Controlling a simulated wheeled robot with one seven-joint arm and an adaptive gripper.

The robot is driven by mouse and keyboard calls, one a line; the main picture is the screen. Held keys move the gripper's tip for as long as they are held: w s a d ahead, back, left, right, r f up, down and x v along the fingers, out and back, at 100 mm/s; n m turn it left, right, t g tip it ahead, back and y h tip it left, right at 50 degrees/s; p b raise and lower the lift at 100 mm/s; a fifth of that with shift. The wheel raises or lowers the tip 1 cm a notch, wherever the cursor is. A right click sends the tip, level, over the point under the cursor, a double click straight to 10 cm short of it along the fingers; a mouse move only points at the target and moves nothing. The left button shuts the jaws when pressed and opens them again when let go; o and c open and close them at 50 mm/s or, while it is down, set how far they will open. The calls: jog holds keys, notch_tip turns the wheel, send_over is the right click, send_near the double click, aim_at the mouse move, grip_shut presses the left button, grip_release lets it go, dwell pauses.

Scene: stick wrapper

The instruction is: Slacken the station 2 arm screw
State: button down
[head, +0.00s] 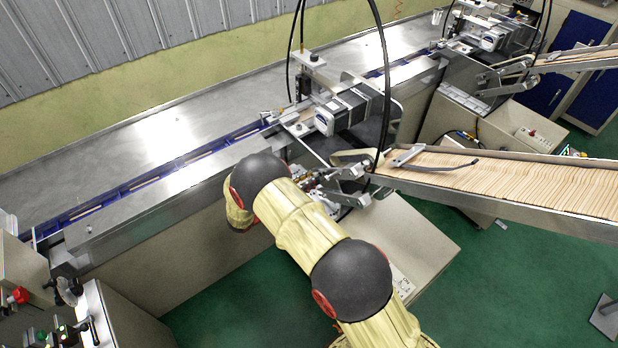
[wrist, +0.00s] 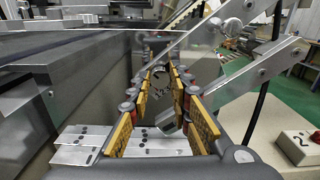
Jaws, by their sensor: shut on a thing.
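In the wrist view, my gripper (wrist: 163,72) reaches forward with its yellow-padded fingers on both sides of a small metal part, which I take as the arm screw (wrist: 162,82). The fingers are closed on it; its exact shape is partly hidden by the pads. A flat metal arm (wrist: 205,38) with round bolts crosses just beyond and above the fingertips. In the head view, my gripper (head: 322,182) is at the metal linkage (head: 345,192) of the nearer wrapping station, below its motor (head: 345,110). My arm covers part of the linkage, and the screw cannot be made out there.
A chute full of wooden sticks (head: 520,180) slopes in from the right beside the linkage. A long steel conveyor bench (head: 180,195) runs along the left. Black cables (head: 384,75) loop over the station. A control box marked 2 (wrist: 300,146) sits on a beige cabinet.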

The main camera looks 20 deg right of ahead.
jog(key=shift+f+n, duration=0.15)
jog(key=shift+n, duration=0.45)
jog(key=c, duration=1.6)
grip_release()
jog(key=shift+a, duration=0.1)
jog(key=v, duration=1.2)
